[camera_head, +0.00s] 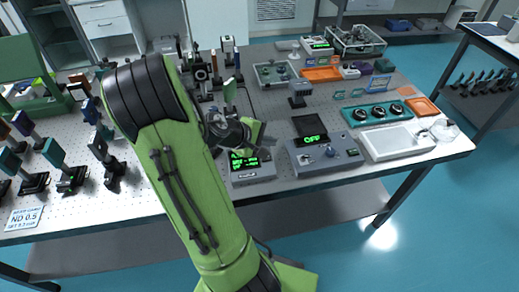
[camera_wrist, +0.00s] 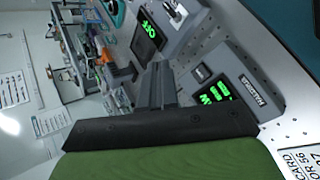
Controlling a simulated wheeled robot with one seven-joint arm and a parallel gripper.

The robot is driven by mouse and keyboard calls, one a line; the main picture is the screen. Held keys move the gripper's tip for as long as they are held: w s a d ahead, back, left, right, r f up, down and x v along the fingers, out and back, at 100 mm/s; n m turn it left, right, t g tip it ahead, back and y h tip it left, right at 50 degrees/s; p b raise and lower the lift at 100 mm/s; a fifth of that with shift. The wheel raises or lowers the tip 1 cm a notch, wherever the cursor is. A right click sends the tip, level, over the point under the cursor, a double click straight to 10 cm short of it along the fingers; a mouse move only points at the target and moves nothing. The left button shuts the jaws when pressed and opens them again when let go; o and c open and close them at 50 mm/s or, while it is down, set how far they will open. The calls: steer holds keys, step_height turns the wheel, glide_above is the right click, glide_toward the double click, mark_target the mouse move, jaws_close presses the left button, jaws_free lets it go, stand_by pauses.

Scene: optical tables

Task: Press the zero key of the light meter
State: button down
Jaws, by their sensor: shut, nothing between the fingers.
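A grey box with a green lit display (camera_head: 250,167) stands at the table's front edge in the head view and looks like the light meter. In the wrist view this meter (camera_wrist: 240,105) lies right of my fingers, with green digits, a small dark key-like square beside them and a label too small to read. My gripper (camera_wrist: 158,68) is shut and empty. Its fingertips are close to the meter's side in the picture; I cannot tell whether they touch anything. In the head view my gripper (camera_head: 238,138) shows just behind the meter, partly hidden by my arm.
A box reading OFF (camera_head: 322,152) stands right of the meter, with a knob. A white tray (camera_head: 398,142) and a teal holder with round parts (camera_head: 377,114) lie further right. Several post-mounted optics (camera_head: 62,165) stand at left. A sign (camera_head: 24,217) lies front left.

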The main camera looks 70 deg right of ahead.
steer(key=f+b, duration=0.2)
steer(key=d+f+b, duration=0.1)
steer(key=f+b, duration=0.1)
steer(key=w+f+b, duration=0.1)
steer(key=f, duration=0.2)
steer(key=shift+w+d+b, duration=0.1)
steer(key=shift+d+b, duration=0.2)
steer(key=shift+b, duration=0.1)
steer(key=shift+w+d+f+b, duration=0.15)
steer(key=shift+d+f+b, duration=0.1)
steer(key=shift+f+b, duration=0.3)
steer(key=shift+f, duration=0.15)
stand_by(1.2)
steer(key=shift+w+d+f, duration=0.1)
steer(key=shift+d+f, duration=0.05)
steer(key=shift+f, duration=0.15)
steer(key=shift+d+f+b, duration=0.1)
steer(key=shift+f+b, duration=0.25)
steer(key=shift+f, duration=0.05)
stand_by(0.6)
steer(key=shift+a+r+p, duration=0.25)
steer(key=shift+r+p, duration=0.4)
steer(key=shift+r, duration=0.15)
steer(key=shift+r, duration=0.1)
